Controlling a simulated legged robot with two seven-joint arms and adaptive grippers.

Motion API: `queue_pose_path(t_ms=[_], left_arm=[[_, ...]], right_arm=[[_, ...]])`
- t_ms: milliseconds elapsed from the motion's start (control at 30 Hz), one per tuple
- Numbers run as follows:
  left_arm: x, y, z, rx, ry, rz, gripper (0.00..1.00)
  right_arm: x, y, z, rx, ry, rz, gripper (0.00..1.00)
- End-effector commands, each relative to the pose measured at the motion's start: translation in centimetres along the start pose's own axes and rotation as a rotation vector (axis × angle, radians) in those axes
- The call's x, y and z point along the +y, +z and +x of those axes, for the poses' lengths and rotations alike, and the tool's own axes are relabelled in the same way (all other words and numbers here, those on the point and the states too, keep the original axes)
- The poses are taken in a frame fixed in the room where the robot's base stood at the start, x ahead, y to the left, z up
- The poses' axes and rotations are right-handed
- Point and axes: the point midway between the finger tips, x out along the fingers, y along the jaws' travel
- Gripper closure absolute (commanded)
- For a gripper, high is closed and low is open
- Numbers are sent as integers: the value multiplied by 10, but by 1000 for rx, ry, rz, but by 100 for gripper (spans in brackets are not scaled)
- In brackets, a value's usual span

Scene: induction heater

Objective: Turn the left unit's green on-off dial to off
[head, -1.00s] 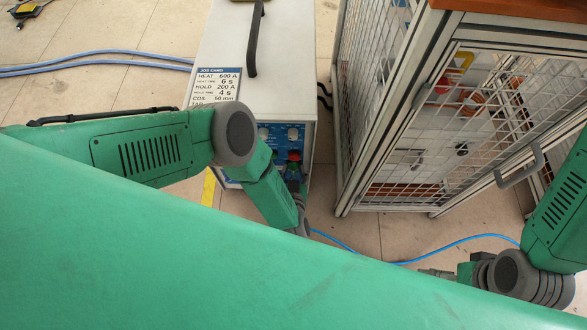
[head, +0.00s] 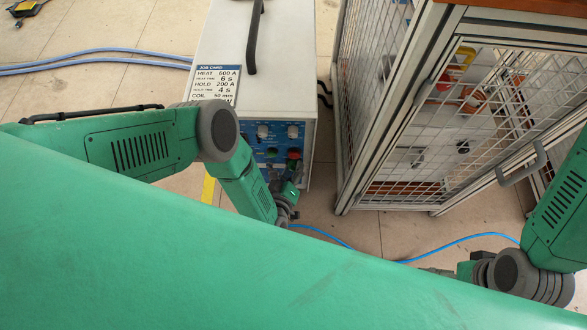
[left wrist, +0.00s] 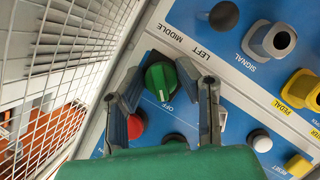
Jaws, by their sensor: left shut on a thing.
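The green on-off dial (left wrist: 160,80) is on the blue front panel (left wrist: 230,85) of the unit. In the left wrist view, a pale mark on the dial lies on the side towards the OFF lettering. My left gripper (left wrist: 166,75) is shut on the dial, one grey finger on each side. In the head view the pale unit (head: 281,65) stands at top centre, and my left wrist (head: 284,205) is in front of its panel. My right gripper (head: 437,270) shows only as a grey bit at the lower right; its jaws are hidden.
A red button (left wrist: 136,127) sits close beside the left gripper's finger. A mesh cage (head: 390,110) stands right of the unit. A blue hose (head: 440,248) lies on the floor.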

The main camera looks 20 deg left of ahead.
Motion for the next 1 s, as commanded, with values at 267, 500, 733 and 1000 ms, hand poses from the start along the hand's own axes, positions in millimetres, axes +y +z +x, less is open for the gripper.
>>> queue_pose_path(t_ms=[267,500,733,1000], left_arm=[[-2,2,-1,-5,16,-49,99],[-2,1,-1,-4,17,-53,99],[-2,1,-1,-3,17,-52,51],[-1,0,0,-1,19,-51,51]], right_arm=[[0,0,2,0,0,0,0],[0,0,2,0,0,0,0],[0,0,2,0,0,0,0],[0,0,2,0,0,0,0]])
